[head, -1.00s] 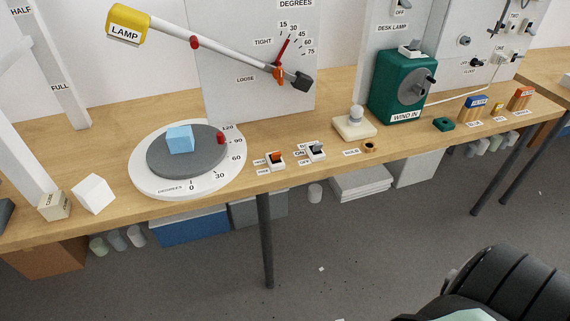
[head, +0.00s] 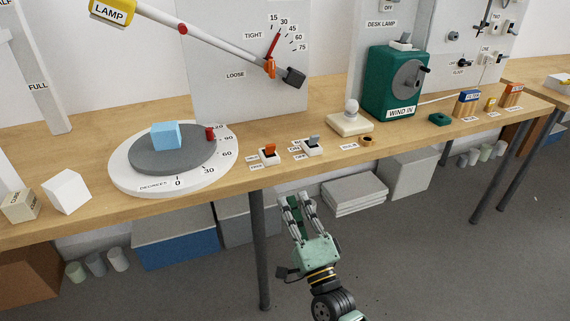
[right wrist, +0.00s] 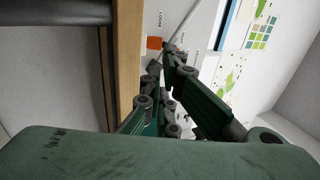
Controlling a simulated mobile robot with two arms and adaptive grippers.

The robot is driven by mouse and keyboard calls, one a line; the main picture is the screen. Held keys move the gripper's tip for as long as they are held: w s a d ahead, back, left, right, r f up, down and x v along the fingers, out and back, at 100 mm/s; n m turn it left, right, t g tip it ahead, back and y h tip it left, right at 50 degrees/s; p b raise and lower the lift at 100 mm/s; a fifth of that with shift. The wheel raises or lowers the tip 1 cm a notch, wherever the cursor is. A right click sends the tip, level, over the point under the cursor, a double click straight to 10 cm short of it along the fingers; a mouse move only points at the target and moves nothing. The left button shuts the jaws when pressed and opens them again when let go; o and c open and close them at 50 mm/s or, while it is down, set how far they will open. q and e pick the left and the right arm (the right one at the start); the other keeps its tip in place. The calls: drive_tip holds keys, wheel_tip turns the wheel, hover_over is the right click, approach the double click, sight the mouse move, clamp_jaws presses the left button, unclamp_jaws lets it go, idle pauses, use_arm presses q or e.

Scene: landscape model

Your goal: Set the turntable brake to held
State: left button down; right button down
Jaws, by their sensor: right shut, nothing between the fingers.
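The turntable (head: 212,161) is a grey disc on a white ring marked in degrees, with a light blue block (head: 165,135) and a small red piece (head: 210,133) on it. Just right of it is a small white switch with an orange lever (head: 269,149); its two small labels are too blurred to read surely. A similar switch with a grey lever (head: 313,142) stands beside it. My right gripper (head: 296,200) is shut and empty, in front of the table's front edge and apart from both switches. Its fingers (right wrist: 163,90) fill the middle of the right wrist view. My left gripper is not in view.
The table's front edge (head: 225,187) lies between my right gripper and the switches. A lamp arm (head: 200,40) reaches over the turntable. A cream base with a bulb (head: 350,124) and a green winder box (head: 392,85) stand to the right.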

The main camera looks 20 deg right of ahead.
sight(272, 147)
drive_tip(key=shift+w+r, duration=0.1)
drive_tip(key=x, duration=1.3)
drive_tip(key=shift+w, duration=0.15)
drive_tip(key=shift+w+r, duration=0.1)
drive_tip(key=shift+w, duration=0.15)
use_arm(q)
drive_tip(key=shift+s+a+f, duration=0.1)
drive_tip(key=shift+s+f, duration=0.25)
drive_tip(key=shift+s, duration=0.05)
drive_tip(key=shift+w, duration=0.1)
